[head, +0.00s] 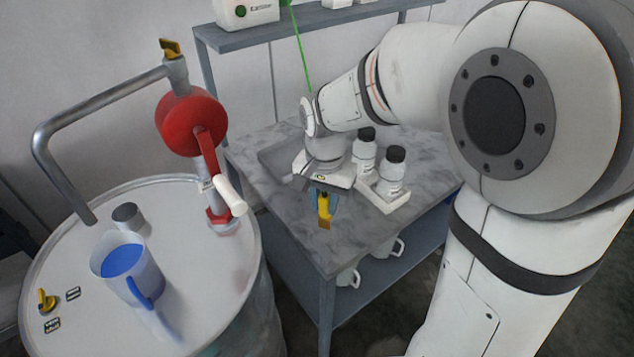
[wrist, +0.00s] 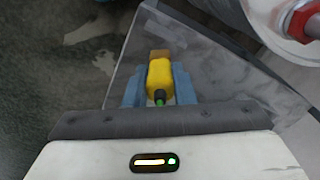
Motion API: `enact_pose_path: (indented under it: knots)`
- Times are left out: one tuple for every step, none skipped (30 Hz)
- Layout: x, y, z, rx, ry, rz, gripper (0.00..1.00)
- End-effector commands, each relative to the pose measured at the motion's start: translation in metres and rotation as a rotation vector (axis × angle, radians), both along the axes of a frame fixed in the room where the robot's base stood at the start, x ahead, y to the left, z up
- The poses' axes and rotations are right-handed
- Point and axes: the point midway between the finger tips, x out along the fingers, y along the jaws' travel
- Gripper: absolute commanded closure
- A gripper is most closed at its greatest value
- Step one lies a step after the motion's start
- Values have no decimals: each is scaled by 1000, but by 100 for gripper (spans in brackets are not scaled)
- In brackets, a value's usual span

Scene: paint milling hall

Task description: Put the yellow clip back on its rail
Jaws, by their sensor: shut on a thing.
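The yellow clip (head: 323,204) is held between the blue fingers of my gripper (head: 323,197), over the near part of the grey table in the head view. In the wrist view, the clip (wrist: 160,76) sits between the fingertips of my gripper (wrist: 158,88). It has a tan far end and a dark and green near end. My gripper is shut on it. I cannot make out a rail for the clip in either view.
White bottles with black caps (head: 395,172) stand in a tray right of my gripper on the grey table (head: 350,240). Left is a drum (head: 190,280) with a red pump (head: 190,125) and a jug (head: 128,270). A thin green line (head: 299,45) runs up from my arm.

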Motion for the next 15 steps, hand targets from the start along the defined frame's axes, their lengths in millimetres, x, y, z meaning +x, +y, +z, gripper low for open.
enact_pose_path:
  knots:
    - [-1,2,0,0,0,5,100]
    - [-1,3,0,0,0,6,100]
    - [-1,4,2,2,1,-2,100]
    - [-1,5,4,4,2,-17,100]
    - [-1,6,7,8,5,-41,100]
    - [-1,7,11,16,11,-87,100]
    - [-1,8,15,23,15,-130,100]
    - [-1,9,19,30,20,-177,100]
    - [-1,10,24,39,29,-244,100]
    - [-1,11,28,46,35,-291,100]
    - [-1,12,31,52,43,-338,100]
    - [-1,13,34,58,52,-394,100]
    - [-1,14,36,62,58,-431,100]
    - [-1,14,38,66,63,-464,100]
    - [-1,15,39,70,68,-497,100]
